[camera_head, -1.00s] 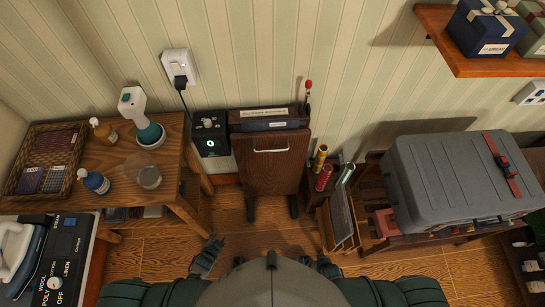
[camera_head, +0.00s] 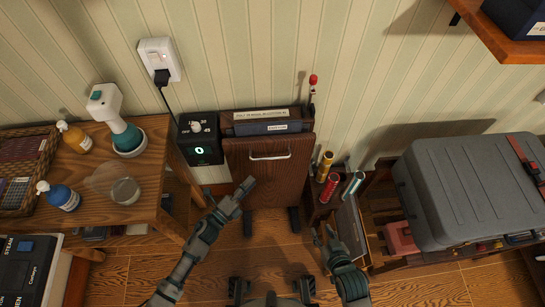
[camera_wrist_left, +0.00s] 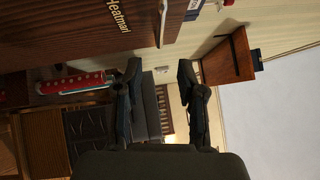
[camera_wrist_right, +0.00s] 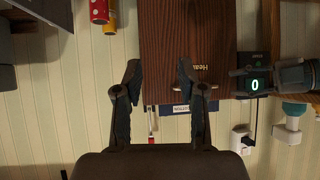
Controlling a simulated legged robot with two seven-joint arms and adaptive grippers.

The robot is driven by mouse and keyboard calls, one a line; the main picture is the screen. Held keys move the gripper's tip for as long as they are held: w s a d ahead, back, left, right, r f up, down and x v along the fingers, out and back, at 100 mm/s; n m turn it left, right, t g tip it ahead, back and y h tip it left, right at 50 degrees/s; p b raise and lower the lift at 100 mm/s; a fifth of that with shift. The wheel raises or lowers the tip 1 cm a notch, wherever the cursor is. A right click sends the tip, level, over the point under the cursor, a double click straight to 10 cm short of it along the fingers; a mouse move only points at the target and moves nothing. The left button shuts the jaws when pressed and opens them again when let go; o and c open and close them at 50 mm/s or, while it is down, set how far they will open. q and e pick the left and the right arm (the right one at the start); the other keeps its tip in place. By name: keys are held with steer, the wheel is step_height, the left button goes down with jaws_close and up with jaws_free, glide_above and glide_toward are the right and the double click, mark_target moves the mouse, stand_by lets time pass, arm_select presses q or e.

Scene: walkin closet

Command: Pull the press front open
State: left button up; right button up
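The press front (camera_head: 262,182) is a dark brown wooden panel standing upright against the wall, with a pale metal bar handle (camera_head: 270,157) near its top. It looks closed. In the left wrist view the panel (camera_wrist_left: 80,35) fills the upper left, and the handle (camera_wrist_left: 162,22) shows at its edge. In the right wrist view the panel (camera_wrist_right: 165,45) stands beyond the fingers. My left gripper (camera_head: 246,186) is in front of the panel, below the handle, open and empty. My right gripper (camera_head: 325,236) is lower right of the panel, open and empty. Neither holds the handle.
A black control box (camera_head: 199,139) showing 0 adjoins the press on the left. A wooden side table (camera_head: 110,200) with bottles and a steamer stands left. Red (camera_head: 328,188) and yellow (camera_head: 325,165) rolls stand right, near a grey suitcase (camera_head: 470,190). Floor in front is open.

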mark_target(273, 158)
arm_select(q)
steer(key=x, duration=0.6)
steer(key=b+x, duration=0.1)
steer(key=x, duration=0.5)
steer(key=shift+w+f, duration=0.1)
steer(key=shift+f, duration=0.15)
steer(key=shift+w+d+r, duration=0.15)
steer(key=shift+w+d, duration=0.1)
jaws_close()
arm_select(e)
steer(key=w+r+t, duration=0.1)
steer(key=w+a+r+t, duration=0.1)
steer(key=w+r, duration=0.1)
steer(key=shift+a+t+y, duration=0.1)
steer(key=shift+t+y, duration=0.3)
steer(key=shift+f, duration=0.1)
